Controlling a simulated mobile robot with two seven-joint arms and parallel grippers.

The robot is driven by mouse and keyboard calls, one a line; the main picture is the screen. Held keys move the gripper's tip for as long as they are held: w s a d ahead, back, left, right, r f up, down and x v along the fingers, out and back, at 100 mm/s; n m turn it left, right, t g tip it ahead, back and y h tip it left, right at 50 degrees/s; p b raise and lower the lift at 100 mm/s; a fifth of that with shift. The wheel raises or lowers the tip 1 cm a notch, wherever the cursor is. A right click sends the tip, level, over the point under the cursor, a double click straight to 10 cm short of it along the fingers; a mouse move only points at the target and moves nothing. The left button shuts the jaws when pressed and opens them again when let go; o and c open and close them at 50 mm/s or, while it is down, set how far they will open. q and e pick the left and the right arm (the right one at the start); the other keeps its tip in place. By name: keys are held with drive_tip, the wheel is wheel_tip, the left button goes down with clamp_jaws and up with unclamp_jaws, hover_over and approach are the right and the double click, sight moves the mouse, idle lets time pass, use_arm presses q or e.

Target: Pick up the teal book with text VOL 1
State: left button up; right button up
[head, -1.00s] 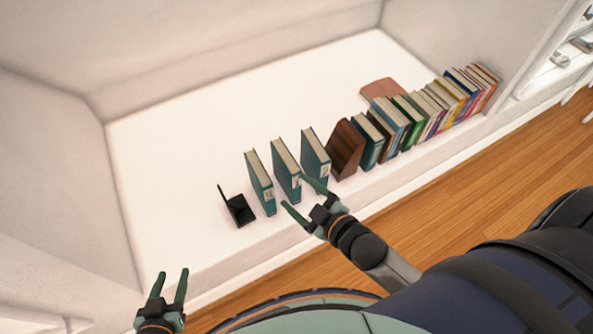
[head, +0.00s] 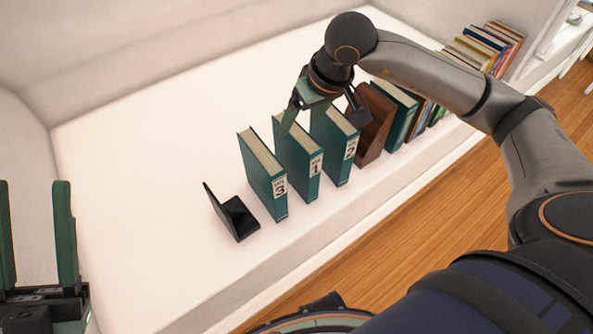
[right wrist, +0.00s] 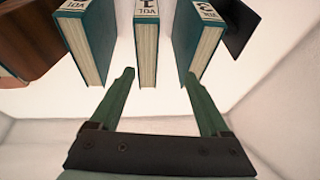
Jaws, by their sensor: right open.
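The teal book with VOL 1 on its spine (head: 306,180) stands upright on the white ledge, between the teal VOL 3 book (head: 265,182) and the teal VOL 2 book (head: 341,158). My right gripper (head: 304,118) is open above and behind the VOL 1 book, hiding part of its top. In the right wrist view, the VOL 1 book (right wrist: 148,50) appears upside down, between the lines of the two open fingers (right wrist: 159,75); no grip on it shows. My left gripper (head: 34,190) is open and empty at the left edge of the head view.
A black bookend (head: 233,217) stands left of VOL 3. A brown wooden bookend (head: 374,125) stands right of VOL 2, with a row of more books (head: 397,110) beyond it. Narrow gaps separate the three teal books. The ledge behind and left is clear.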

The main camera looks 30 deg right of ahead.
sight(297, 132)
drive_tip(key=shift+w+d+f+h+b, duration=0.15)
drive_tip(key=shift+w+d+f+h, duration=0.15)
drive_tip(key=shift+d, duration=0.2)
drive_tip(key=shift+w+d+f+h+b, duration=0.15)
drive_tip(key=shift+w+d+f+h, duration=0.1)
drive_tip(key=shift+d, duration=0.2)
drive_tip(key=b+x, duration=0.1)
drive_tip(key=x, duration=0.4)
drive_tip(key=shift+w+a+f, duration=0.15)
drive_tip(key=shift+w+f, duration=0.1)
drive_tip(key=shift+f, duration=0.05)
drive_tip(key=x, duration=0.1)
drive_tip(key=b+x, duration=0.1)
drive_tip(key=x, duration=0.1)
drive_tip(key=b+x, duration=0.1)
drive_tip(key=shift+w+a+f, duration=0.1)
drive_tip(key=shift+a+f, duration=0.05)
drive_tip(key=shift+a, duration=0.1)
use_arm(q)
drive_tip(key=shift+n+h, duration=0.3)
wheel_tip(297, 132, down, 4)
drive_tip(key=shift+s+d, duration=0.15)
use_arm(e)
drive_tip(key=shift+w+f, duration=0.25)
drive_tip(key=shift+f, duration=0.1)
use_arm(q)
drive_tip(key=shift+f+b, duration=0.3)
drive_tip(key=shift+b, duration=0.2)
use_arm(e)
drive_tip(key=shift+f, duration=0.2)
